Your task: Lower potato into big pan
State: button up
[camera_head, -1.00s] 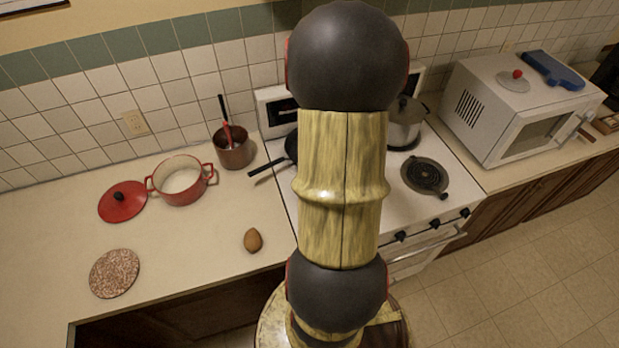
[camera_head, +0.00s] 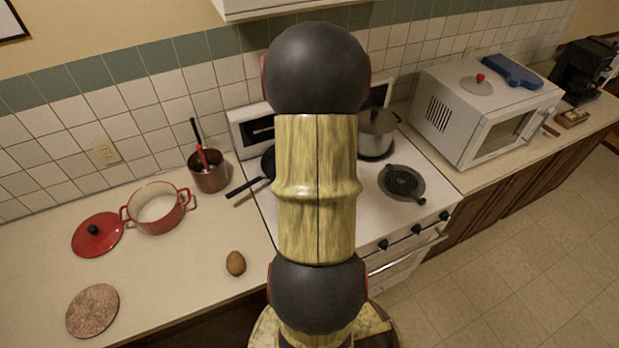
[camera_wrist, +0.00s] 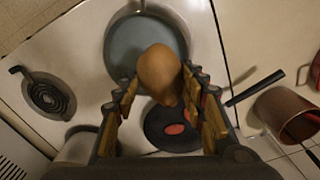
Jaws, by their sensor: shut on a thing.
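A brown potato (camera_wrist: 158,70) is held between the fingers of my gripper (camera_wrist: 163,86) in the wrist view. A wide grey-blue pan (camera_wrist: 122,42), which looks like the big pan, lies on the stove behind and below the potato. The potato overlaps the pan's near part in the picture; its height above the pan is hard to tell. In the head view my arm hides the gripper, the held potato and this pan.
A dark pan (camera_wrist: 158,138) with a red patch sits beside the big pan, its handle (camera_head: 244,187) pointing left. A lidded pot (camera_head: 377,140) stands at the back of the stove. A copper pot (camera_head: 209,178), red pot (camera_head: 157,215) and brown egg-shaped item (camera_head: 235,263) are on the counter.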

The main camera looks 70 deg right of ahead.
jog(key=shift+f, duration=0.15)
notch_tip(320, 180, down, 11)
jog(key=b, duration=0.6)
jog(key=shift+r, duration=0.2)
dwell(1.4)
jog(key=shift+f+b, duration=1.85)
jog(key=shift+f, duration=0.9)
dwell(2.3)
